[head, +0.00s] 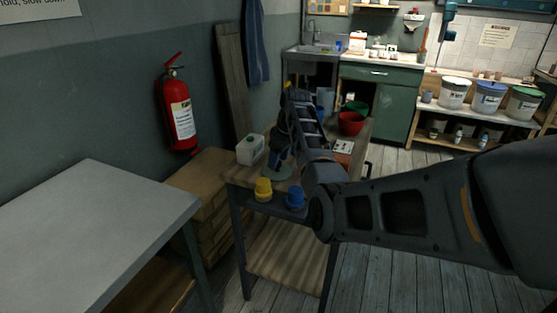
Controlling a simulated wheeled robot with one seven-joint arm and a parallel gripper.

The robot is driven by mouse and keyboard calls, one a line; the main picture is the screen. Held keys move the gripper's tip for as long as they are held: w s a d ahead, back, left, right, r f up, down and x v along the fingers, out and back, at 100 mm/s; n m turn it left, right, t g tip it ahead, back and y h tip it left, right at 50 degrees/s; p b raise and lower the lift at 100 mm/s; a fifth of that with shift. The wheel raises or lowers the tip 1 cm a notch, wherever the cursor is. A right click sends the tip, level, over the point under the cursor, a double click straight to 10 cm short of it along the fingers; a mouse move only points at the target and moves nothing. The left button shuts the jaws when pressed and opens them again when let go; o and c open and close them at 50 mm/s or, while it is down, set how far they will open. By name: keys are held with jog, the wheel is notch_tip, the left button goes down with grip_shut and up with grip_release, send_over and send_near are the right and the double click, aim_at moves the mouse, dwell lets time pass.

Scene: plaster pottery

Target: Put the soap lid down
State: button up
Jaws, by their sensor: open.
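A round, flat grey-green piece (277,174), which looks like the soap lid, is at the top of the small wooden work table (237,177), near its front left. My gripper (277,164) points down right over this piece and its jaws are open. The fingertips are small and dark here, so I cannot tell whether they touch it. My forearm hides part of the table behind and to the right.
A white jug (250,149) stands close left of my gripper. A yellow jar (264,190) and a blue jar (295,197) stand at the table's front edge. A red bowl (351,123) is farther back. A bare grey table (90,225) fills the left foreground.

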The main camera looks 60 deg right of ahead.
aim_at(286, 174)
jog(key=v, duration=1.1)
jog(key=shift+r, duration=0.2)
